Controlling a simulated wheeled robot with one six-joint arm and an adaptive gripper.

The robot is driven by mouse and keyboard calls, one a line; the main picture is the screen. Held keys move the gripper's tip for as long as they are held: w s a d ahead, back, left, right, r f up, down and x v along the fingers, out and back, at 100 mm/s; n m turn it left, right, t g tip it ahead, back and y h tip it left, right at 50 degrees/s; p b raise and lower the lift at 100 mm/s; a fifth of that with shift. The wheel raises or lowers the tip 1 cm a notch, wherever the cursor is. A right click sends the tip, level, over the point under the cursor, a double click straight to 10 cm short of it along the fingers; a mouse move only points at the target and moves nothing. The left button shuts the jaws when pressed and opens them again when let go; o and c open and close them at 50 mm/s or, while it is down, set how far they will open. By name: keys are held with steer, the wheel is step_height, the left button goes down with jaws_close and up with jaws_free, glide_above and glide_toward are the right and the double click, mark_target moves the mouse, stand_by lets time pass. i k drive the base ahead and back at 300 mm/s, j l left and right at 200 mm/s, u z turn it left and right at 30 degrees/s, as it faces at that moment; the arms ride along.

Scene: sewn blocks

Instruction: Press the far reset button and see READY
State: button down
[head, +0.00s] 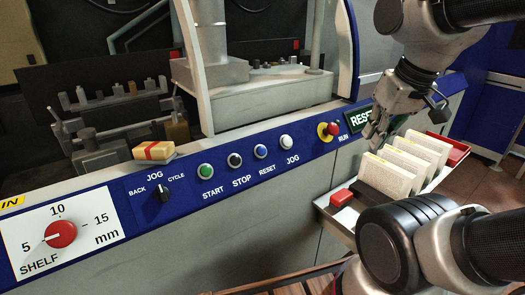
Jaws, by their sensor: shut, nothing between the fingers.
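The blue control panel (110,213) runs along the machine front. A blue button labelled RESET (260,151) sits between the black STOP button (235,160) and the white JOG button (286,142). A green display (360,117) at the panel's right end shows letters starting "RESE"; my gripper hides the rest. My gripper (370,137) is shut and empty, fingers pointing down, in front of or beside that display and right of the red knob on yellow (330,130). Whether it touches the panel cannot be told.
Several sewn blocks (385,177) stand in a tray (335,222) below my gripper, with a red button (341,198) at its left end. A block with a red band (152,152) lies on the panel's upper edge. A SHELF dial (60,233) is at left.

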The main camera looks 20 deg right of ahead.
mark_target(261, 151)
steer(key=z, duration=1.6)
steer(key=k+j, duration=0.15)
steer(key=k, duration=0.25)
steer(key=k+j, duration=0.2)
steer(key=k, duration=0.2)
